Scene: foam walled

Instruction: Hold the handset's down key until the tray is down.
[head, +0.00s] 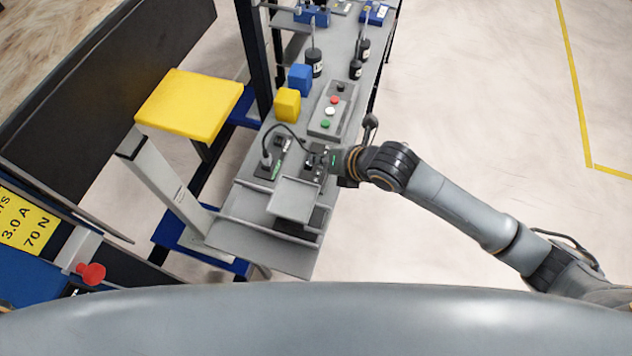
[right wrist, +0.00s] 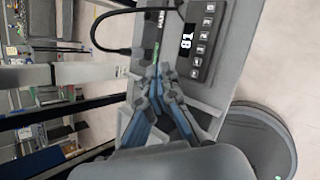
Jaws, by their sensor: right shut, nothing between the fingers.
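A dark handset (right wrist: 200,45) with a lit display and a column of keys shows in the right wrist view. The display seems to read 81, turned sideways. In the head view the handset (head: 312,170) lies on the grey bench and is partly hidden by my gripper. My right gripper (right wrist: 157,72) is shut and empty, its fingertips beside the handset in the picture; I cannot tell whether they touch anything. It also shows in the head view (head: 328,161). The grey tray (head: 294,200) stands at the near end of the bench, apparently raised above a dark base. My left gripper is out of view.
A box with red, white and green buttons (head: 331,111) lies farther along the bench. Yellow (head: 287,105) and blue (head: 300,79) blocks stand beyond the handset. A black cable (head: 291,128) arches over the bench. A yellow-topped stand (head: 190,104) is at left. Floor at right is clear.

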